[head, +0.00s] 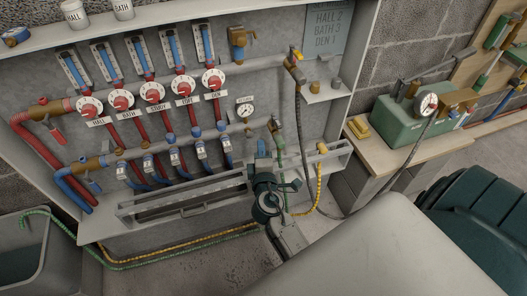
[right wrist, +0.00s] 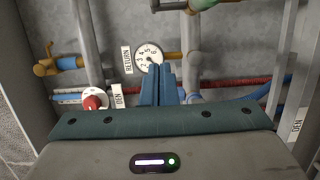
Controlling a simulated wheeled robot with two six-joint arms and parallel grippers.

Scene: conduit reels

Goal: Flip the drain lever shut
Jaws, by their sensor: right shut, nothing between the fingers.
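A green-handled lever (head: 275,124) sits on a valve at the right end of the lower return pipe in the head view. I take it for the drain lever; no label on it can be read. Part of a green piece also shows at the top edge of the right wrist view (right wrist: 203,4). My right gripper (head: 263,150) is below and in front of this valve. Its fingers are together and empty (right wrist: 160,70), apparently apart from the lever. Whether the lever is open or shut cannot be told. My left gripper is not in view.
The return gauge (head: 245,108) is just left of the valve. A grey trough rail (head: 180,200) runs below the pipes. A green pump box (head: 405,120) stands on the right bench.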

